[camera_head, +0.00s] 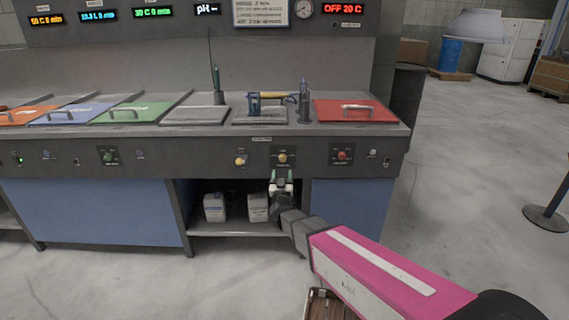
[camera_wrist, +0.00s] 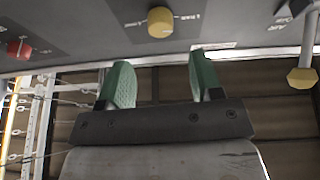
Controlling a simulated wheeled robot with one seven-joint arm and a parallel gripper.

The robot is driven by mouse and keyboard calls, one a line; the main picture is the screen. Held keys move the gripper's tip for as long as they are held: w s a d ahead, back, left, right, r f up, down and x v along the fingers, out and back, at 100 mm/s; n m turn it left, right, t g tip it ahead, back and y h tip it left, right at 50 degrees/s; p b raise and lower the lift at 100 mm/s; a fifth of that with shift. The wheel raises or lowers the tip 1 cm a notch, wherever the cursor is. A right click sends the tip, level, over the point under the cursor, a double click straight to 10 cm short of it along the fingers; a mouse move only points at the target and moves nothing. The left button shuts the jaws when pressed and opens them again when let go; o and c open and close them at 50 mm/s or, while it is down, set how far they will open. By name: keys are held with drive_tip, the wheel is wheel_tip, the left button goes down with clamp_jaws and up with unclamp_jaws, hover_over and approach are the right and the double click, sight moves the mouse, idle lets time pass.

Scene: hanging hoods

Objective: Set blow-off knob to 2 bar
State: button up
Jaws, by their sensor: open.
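A round yellow knob (camera_head: 283,158) sits on a dark plate on the grey front panel of the bench. I take it for the blow-off knob; its label and scale are too small to read. It also shows at the top of the wrist view (camera_wrist: 160,22), beyond the fingertips and roughly centred between them. My gripper (camera_head: 282,174) is just below and in front of this knob. In the wrist view its two green fingers (camera_wrist: 160,68) are spread apart with nothing between them. The knob's present setting cannot be read.
A second yellow knob (camera_head: 240,160) is to the left, and a red knob (camera_head: 343,155) to the right. The bench edge (camera_head: 220,132) overhangs the panel. White canisters (camera_head: 257,207) stand on the open shelf below.

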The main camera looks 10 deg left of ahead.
sight(282, 160)
drive_tip(key=x, duration=0.7)
drive_tip(key=shift+w+a, duration=0.1)
drive_tip(key=shift+w, duration=0.15)
drive_tip(key=c, duration=0.9)
